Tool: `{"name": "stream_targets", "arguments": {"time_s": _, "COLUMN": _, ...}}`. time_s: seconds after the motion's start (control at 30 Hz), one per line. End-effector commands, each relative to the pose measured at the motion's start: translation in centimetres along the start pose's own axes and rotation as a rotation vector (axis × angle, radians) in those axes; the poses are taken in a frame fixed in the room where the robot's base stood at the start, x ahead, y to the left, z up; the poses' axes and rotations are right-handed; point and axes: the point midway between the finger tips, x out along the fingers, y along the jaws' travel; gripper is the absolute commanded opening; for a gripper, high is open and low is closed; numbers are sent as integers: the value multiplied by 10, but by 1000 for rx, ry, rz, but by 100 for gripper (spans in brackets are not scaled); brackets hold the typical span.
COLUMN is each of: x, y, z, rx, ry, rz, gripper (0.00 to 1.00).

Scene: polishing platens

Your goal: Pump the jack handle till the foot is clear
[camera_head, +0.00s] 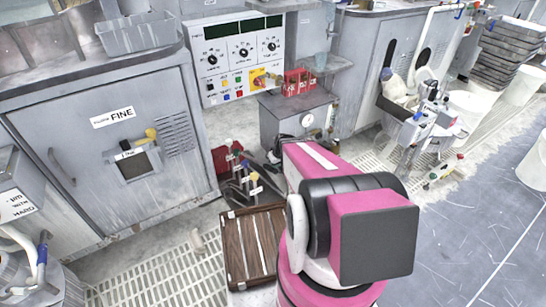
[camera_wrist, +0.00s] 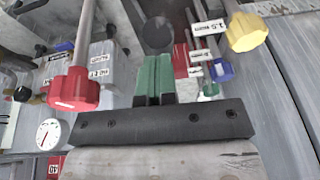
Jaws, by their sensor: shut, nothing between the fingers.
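My gripper (camera_wrist: 153,78) shows in the wrist view as two green fingers side by side, shut with nothing between them. In the head view my pink arm hides it. A red object (camera_head: 228,158) sits low beside the grey cabinet; I cannot tell whether it is the jack. In front of it stand several levers with coloured knobs and white tags (camera_head: 252,180). In the wrist view a red knob (camera_wrist: 74,90) on a rod is left of my fingers, apart from them. A yellow knob (camera_wrist: 248,32) and a blue knob (camera_wrist: 222,71) are to the right. I cannot make out the jack handle or foot for certain.
A grey cabinet marked FINE (camera_head: 95,150) stands at left. A control panel (camera_head: 238,55) and a grey box with a gauge (camera_head: 297,118) are behind my arm. A brown slatted board (camera_head: 237,262) lies on floor grating. Blue floor (camera_head: 460,235) at right is open.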

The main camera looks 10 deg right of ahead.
Motion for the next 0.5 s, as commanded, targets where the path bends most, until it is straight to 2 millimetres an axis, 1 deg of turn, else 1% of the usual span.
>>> {"name": "stream_targets", "arguments": {"time_s": 0.03, "x": 6, "y": 0, "z": 7, "rx": 1, "ry": 5, "rz": 0, "gripper": 0}}
{"name": "stream_targets", "arguments": {"time_s": 0.2, "x": 25, "y": 2, "z": 26, "rx": 1, "ry": 23, "rz": 1, "gripper": 0}}
{"name": "stream_targets", "arguments": {"time_s": 0.5, "x": 55, "y": 4, "z": 53, "rx": -2, "ry": 19, "rz": 1, "gripper": 0}}
